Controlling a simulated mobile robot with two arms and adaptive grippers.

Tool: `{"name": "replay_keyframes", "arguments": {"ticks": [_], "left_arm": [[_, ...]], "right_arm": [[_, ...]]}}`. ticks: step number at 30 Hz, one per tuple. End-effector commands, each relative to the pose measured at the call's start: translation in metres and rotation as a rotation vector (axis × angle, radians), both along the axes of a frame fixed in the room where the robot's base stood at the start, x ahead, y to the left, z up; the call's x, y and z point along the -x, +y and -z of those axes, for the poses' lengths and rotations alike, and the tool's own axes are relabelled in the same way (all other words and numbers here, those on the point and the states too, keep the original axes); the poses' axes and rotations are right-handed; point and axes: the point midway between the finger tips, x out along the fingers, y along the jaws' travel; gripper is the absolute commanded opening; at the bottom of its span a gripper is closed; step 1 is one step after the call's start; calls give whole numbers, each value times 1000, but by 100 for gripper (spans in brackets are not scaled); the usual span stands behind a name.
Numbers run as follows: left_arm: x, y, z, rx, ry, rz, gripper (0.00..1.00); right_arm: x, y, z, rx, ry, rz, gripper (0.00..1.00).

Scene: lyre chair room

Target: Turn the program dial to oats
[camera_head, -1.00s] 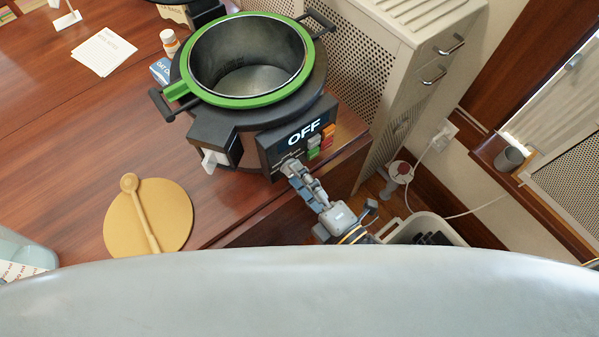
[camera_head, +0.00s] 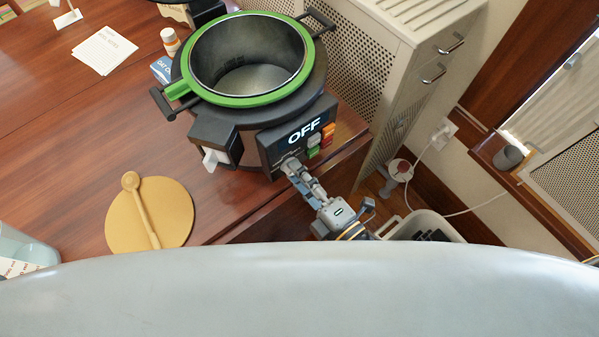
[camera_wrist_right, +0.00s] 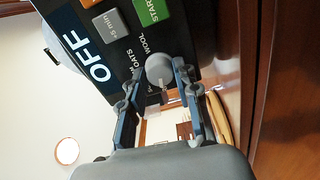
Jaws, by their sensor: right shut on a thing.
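The round pot machine stands on the wooden table with its black control panel (camera_head: 270,150) facing me. The panel display reads OFF (camera_head: 304,132). In the right wrist view the panel shows the words OATS and WOOL around a round grey program dial (camera_wrist_right: 159,68). My right gripper (camera_head: 291,166) is at the panel's lower left, and its fingers (camera_wrist_right: 156,90) are shut on the dial from both sides. In the head view the gripper covers the dial. Which mark the dial points to, I cannot tell. My left gripper is not in view.
A green-rimmed open pot (camera_head: 184,88) tops the machine. A wooden spoon (camera_head: 144,208) lies on a round tan mat (camera_head: 175,215). A white cabinet (camera_head: 400,60) stands behind, right. A bin (camera_head: 440,226) is below the table edge.

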Motion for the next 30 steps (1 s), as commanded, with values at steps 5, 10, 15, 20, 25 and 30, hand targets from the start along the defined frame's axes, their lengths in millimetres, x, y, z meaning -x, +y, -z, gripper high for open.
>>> {"name": "replay_keyframes", "arguments": {"ticks": [5, 10, 15, 20, 25, 30], "left_arm": [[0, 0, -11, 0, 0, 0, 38], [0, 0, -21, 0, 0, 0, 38], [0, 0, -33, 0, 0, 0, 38], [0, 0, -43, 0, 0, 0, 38], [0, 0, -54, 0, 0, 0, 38], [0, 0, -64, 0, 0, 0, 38]], "right_arm": [[0, 0, -2, -90, 68, 0, 0], [0, 0, -3, -212, 156, 0, 0], [0, 0, -3, -343, 253, 1, 0], [0, 0, -3, -466, 341, 0, 0], [0, -1, -2, -596, 437, 0, 0], [0, 0, -2, -727, 532, 0, 0]]}}
